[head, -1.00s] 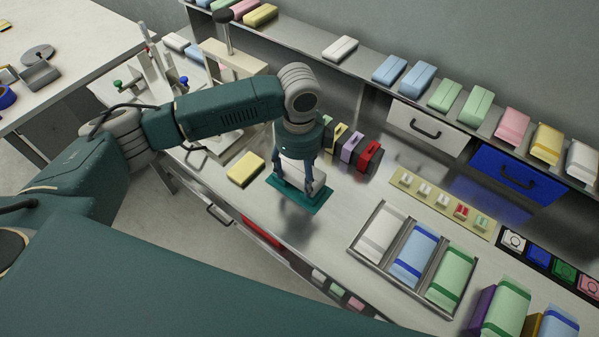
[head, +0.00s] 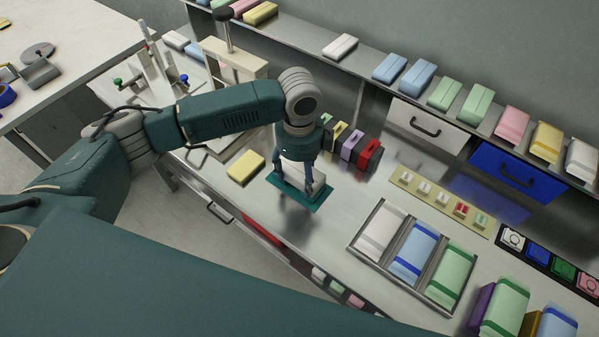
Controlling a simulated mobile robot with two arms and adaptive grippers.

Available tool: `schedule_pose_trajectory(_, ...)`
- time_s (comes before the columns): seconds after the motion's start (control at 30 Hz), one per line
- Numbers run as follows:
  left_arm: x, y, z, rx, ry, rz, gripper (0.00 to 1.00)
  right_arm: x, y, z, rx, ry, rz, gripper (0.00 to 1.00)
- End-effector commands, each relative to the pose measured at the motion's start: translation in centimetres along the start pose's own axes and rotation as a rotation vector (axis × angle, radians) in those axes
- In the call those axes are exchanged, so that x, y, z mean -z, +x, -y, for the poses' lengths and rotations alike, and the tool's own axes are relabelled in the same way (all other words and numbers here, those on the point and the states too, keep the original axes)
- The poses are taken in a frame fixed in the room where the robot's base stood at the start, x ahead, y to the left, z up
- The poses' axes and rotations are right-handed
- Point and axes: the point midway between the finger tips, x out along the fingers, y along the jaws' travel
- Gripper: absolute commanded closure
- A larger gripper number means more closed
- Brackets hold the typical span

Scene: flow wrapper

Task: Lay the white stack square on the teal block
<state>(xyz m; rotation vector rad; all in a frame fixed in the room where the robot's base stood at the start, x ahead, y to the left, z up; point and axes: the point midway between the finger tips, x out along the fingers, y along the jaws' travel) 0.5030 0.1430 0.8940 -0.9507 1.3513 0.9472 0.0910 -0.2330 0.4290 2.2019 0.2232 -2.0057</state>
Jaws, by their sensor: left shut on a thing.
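The white stack (head: 303,173) is between the fingers of my left gripper (head: 308,180), which points down and is shut on it. The teal block (head: 299,196) is a flat slab on the steel worktop, directly under the white stack and sticking out around it. The gripper fingers hide part of the stack, and I cannot tell whether the stack touches the block or sits exactly square to it. My right gripper is not in view.
A yellow pack (head: 246,166) lies left of the teal block. Yellow, purple and red holders (head: 369,156) stand behind it. A tray with white, blue and green packs (head: 371,256) is to the right. The worktop between is clear.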

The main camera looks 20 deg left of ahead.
Motion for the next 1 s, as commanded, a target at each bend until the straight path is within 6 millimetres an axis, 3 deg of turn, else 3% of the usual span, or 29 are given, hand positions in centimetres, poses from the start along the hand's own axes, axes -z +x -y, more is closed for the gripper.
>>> schedule_pose_trajectory(0.17,0.0,0.2,0.0,0.0,0.0,0.0,0.54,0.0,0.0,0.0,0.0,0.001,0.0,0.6)
schedule_pose_trajectory(0.2,0.0,0.2,0.0,0.0,0.0,0.0,0.31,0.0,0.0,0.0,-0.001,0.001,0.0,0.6)
schedule_pose_trajectory(0.3,0.0,0.2,0.0,0.0,0.0,0.0,0.13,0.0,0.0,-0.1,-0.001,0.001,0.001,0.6)
schedule_pose_trajectory(0.67,0.0,-0.2,0.1,0.001,0.0,0.0,0.13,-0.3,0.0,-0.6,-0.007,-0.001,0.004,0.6)
schedule_pose_trajectory(0.77,0.0,-1.3,0.1,0.003,0.001,0.0,0.13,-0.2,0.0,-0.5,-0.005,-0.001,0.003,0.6)
schedule_pose_trajectory(1.0,0.0,-6.3,0.1,0.005,0.001,0.001,0.13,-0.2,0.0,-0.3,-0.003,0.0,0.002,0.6)
